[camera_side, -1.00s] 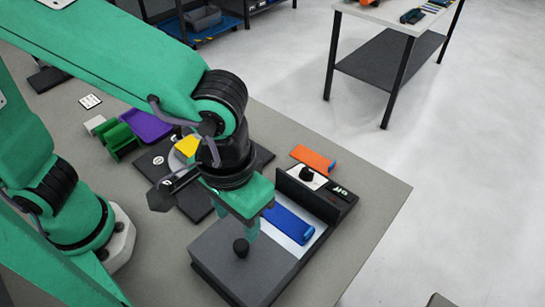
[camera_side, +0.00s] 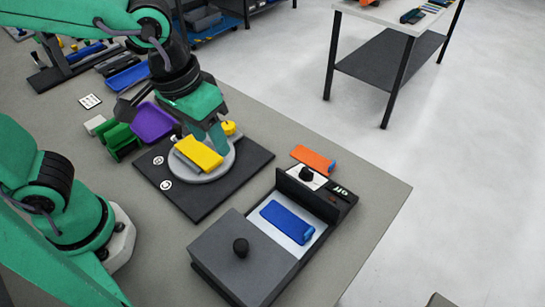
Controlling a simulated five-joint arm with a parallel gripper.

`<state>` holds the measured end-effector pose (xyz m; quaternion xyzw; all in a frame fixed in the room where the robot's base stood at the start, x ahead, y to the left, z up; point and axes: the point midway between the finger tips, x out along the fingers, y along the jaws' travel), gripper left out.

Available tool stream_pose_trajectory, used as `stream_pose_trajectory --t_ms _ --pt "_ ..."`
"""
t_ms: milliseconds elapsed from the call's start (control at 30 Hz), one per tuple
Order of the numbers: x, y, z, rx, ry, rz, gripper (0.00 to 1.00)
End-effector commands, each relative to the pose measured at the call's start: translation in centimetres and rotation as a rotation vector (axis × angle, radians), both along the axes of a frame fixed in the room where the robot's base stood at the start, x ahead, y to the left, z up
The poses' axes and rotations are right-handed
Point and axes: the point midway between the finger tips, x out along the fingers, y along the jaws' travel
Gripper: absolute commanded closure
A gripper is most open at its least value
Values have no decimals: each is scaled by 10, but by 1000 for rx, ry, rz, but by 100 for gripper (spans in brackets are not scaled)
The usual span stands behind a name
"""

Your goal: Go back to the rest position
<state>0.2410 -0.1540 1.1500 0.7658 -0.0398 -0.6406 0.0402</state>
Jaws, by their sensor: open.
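A blue piece (camera_side: 286,222) lies in the pale bay of a dark box (camera_side: 221,257) at the front. The box's lid with a black knob (camera_side: 240,246) leaves this bay uncovered.
An orange piece (camera_side: 313,158) lies behind the box's switch panel (camera_side: 338,193). A purple tray (camera_side: 153,122) and a green holder (camera_side: 121,140) stand left of the dark mat (camera_side: 188,203). A blue tray (camera_side: 128,77) and a rack are farther back.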

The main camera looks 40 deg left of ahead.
Motion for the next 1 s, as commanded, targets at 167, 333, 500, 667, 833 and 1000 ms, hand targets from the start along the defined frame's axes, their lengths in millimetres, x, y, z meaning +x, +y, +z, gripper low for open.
stream_pose_trajectory --t_ms 167,333,500,667,833,1000 --pt "5 46 12 -5 -84 14 53" --pt "3 85 20 13 -165 21 53" --pt "-4 120 25 50 -239 27 53" --pt "-12 143 27 86 -289 29 53" --pt "-16 153 28 108 -312 29 53" --pt "-17 154 28 111 -314 27 53"
